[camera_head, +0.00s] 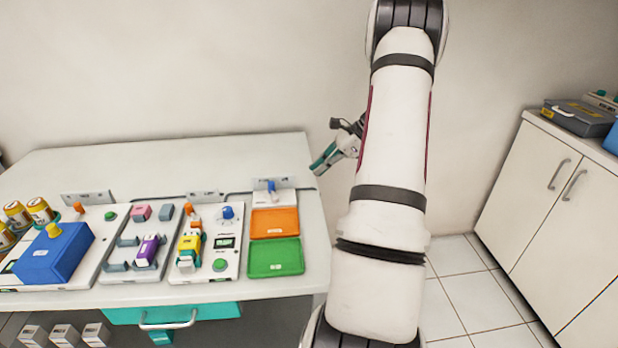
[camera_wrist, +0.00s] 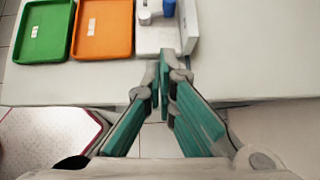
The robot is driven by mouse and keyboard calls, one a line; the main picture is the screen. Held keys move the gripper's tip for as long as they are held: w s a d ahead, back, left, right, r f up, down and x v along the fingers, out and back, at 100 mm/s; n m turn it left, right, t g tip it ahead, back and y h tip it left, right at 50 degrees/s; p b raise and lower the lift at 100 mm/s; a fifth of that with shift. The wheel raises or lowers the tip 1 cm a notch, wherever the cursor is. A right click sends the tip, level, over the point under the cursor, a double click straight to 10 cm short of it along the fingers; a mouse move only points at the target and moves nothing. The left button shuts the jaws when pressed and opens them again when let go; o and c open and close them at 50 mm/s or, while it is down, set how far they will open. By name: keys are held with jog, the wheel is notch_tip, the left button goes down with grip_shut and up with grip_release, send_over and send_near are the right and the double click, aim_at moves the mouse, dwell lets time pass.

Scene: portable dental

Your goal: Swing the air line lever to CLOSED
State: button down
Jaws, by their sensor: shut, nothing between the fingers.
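A small blue lever (camera_head: 271,186) stands upright on a white base block (camera_head: 284,197) at the back right of the worktop, behind the orange tray. I cannot read any label for open or closed on it. In the wrist view the blue part (camera_wrist: 169,8) and its white base (camera_wrist: 152,38) show at the top edge, partly cut off. My gripper (camera_head: 317,170) is in the air just right of the worktop's right edge, apart from the lever. In the wrist view its teal fingers (camera_wrist: 160,72) are together and empty, close below the base block.
An orange tray (camera_head: 275,222) and a green tray (camera_head: 276,257) lie in front of the lever. A panel with a blue knob (camera_head: 228,212) and an orange lever (camera_head: 194,215) stands to the left. A blue box (camera_head: 50,262) sits further left. The worktop's back is clear.

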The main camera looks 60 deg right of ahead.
jog(key=s+r, duration=0.1)
jog(key=m+t+h+b, duration=0.2)
jog(key=m+h+b, duration=0.15)
jog(key=m, duration=0.25)
send_near(284, 197)
jog(key=shift+h, duration=0.25)
jog(key=w+f, duration=0.1)
jog(key=w+a+f+b, duration=0.1)
jog(key=f, duration=0.1)
jog(key=shift+w+a+f, duration=0.2)
jog(key=shift+w+f, duration=0.05)
jog(key=shift+w+a+r, duration=0.1)
jog(key=shift+w, duration=0.5)
jog(key=shift+w+a+r, duration=0.1)
jog(key=shift+w+r, duration=0.05)
jog(key=shift+w, duration=0.4)
jog(key=shift+w+a, duration=0.1)
jog(key=shift+w, duration=0.6)
